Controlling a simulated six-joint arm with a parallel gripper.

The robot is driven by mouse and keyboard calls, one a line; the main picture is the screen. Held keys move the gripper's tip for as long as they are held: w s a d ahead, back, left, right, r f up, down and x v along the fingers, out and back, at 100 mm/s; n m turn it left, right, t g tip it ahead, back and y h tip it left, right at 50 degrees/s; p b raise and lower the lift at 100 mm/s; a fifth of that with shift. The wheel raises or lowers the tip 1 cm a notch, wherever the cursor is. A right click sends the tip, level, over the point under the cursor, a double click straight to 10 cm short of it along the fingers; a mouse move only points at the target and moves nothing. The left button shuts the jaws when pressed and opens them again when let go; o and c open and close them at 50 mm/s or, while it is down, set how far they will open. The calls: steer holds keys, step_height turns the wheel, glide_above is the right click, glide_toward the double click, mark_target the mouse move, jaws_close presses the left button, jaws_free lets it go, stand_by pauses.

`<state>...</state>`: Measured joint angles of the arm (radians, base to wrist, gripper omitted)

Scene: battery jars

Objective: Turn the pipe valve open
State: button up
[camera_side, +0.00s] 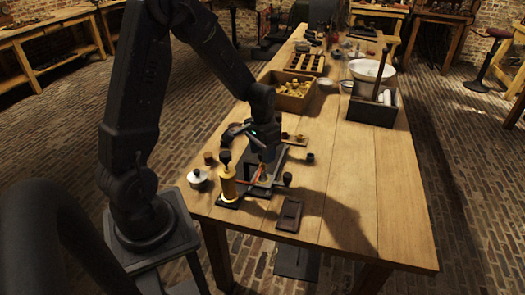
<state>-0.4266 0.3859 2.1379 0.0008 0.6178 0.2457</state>
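My gripper (267,151) points down over the near left part of the wooden table. Its fingertips are small and dark here, so I cannot tell whether they are open or shut, or whether they touch anything. Below it is a dark grey fixture (259,191) with a thin orange-red part (262,174), partly hidden by my gripper. Just left of it stands an upright brass cylinder (228,184) with a dark knob on top. I cannot make out for certain which part is the pipe valve, or how its handle is turned.
A small white lidded pot (197,179) stands at the left table edge. A flat dark tray (289,214) lies in front of the fixture. A wooden box (293,101), a dark crate (371,113) and a white bowl (361,70) stand farther back. The right front of the table (385,215) is clear.

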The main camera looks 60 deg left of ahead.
steer(key=shift+o, duration=0.3)
step_height(320, 180, up, 14)
stand_by(0.4)
steer(key=s+d+r+m+t, duration=0.1)
steer(key=s+d+r+t, duration=0.1)
steer(key=s+d, duration=0.5)
steer(key=s+d+r+m+t, duration=0.1)
steer(key=s+d+r+t, duration=0.2)
steer(key=s+d, duration=0.4)
steer(key=shift+d+r+t, duration=0.3)
steer(key=shift+d+r, duration=0.3)
steer(key=shift+r, duration=0.05)
steer(key=shift+c, duration=0.3)
stand_by(0.7)
